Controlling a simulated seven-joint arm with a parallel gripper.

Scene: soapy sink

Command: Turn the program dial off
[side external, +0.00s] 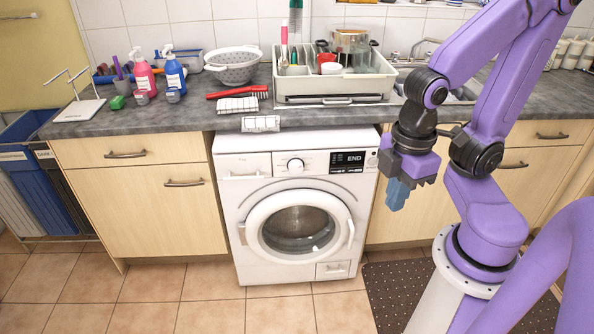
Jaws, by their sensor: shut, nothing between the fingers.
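The white washing machine (228,200) stands under the grey counter. The dial's exact pointer position is too small to read. My gripper (396,200) is shut and empty, with its blue fingers pointing down. In the picture it is to the right of the machine and lower than the dial, apart from it. Nothing covers the dial.
The round door (301,230) is closed, with its handle (351,233) at the right. A dish rack (334,87) stands on the counter. The floor in front of the machine is clear.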

